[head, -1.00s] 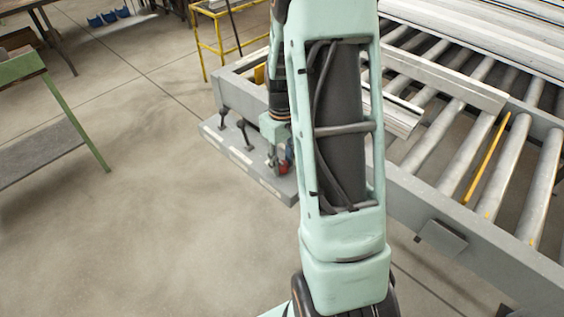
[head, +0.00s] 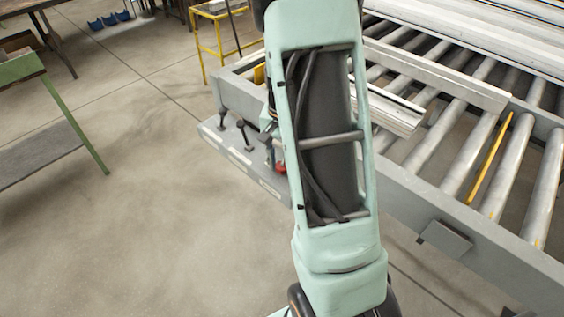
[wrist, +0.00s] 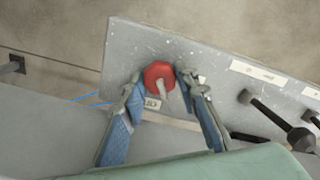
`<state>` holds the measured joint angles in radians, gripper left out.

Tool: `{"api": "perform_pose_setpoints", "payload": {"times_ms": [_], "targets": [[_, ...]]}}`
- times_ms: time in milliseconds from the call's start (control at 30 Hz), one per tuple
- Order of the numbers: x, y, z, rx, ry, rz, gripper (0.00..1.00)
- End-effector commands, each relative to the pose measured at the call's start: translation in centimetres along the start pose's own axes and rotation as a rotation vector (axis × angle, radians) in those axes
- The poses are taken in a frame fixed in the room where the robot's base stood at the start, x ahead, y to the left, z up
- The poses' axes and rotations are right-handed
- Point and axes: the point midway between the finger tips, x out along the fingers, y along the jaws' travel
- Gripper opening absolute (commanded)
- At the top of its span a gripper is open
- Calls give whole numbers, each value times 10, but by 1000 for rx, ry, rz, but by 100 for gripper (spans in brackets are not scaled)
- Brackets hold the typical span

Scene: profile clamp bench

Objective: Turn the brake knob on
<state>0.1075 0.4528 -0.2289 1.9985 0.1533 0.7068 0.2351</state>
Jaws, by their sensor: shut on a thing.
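In the wrist view the knob (wrist: 160,76) sits on a grey panel (wrist: 210,62) above a small label. My gripper (wrist: 160,90) has one blue-padded finger on each side of the knob, closed on it. In the head view a bit of red knob (head: 281,168) shows at the right end of the panel (head: 222,140), beside my arm. My gripper is mostly hidden behind my arm there.
Black levers stand on the same panel, one close to the right of my gripper in the wrist view (wrist: 285,125). A roller conveyor (head: 470,160) with pale profiles is at the right.

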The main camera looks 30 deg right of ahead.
Motion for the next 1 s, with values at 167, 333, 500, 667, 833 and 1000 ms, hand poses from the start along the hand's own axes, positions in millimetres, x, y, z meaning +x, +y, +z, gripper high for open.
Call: {"api": "perform_pose_setpoints", "payload": {"times_ms": [167, 333, 500, 667, 833, 1000], "targets": [[-1, -1, 0, 164, 1, 0, 4], [-1, 0, 0, 308, 0, 0, 4], [-1, 0, 0, 423, 1, 0, 4], [-1, 0, -1, 501, 2, -1, 4], [-1, 0, -1, 550, 2, -1, 4], [-1, 0, -1, 570, 2, -2, 4]]}}
